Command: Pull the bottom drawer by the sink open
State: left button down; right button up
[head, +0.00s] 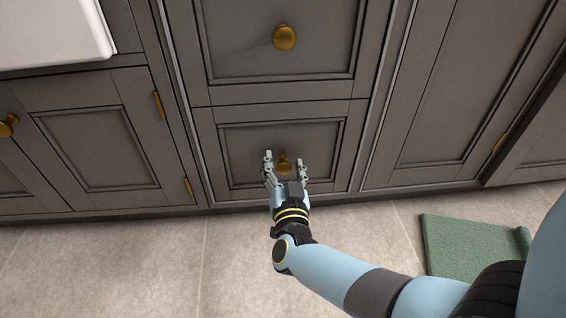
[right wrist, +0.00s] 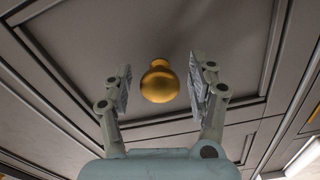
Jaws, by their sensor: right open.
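The bottom drawer (head: 235,138) has a grey framed front and looks closed, flush with the cabinet. Its round brass knob (head: 284,163) sits at the middle of the front. My right gripper (head: 285,162) is at the knob, open, with one finger on each side of it. In the right wrist view the knob (right wrist: 160,82) shows between the two open fingers (right wrist: 160,85), with a gap on both sides and no visible contact. My left gripper is not in view.
A drawer with a brass knob (head: 285,37) is above. A white sink (head: 50,30) and a hinged cupboard door (head: 97,145) are to the left. A green mat (head: 465,247) lies on the tiled floor (head: 130,265) at right. Floor before the drawer looks clear.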

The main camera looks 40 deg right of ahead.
grip_shut()
dwell(0.6)
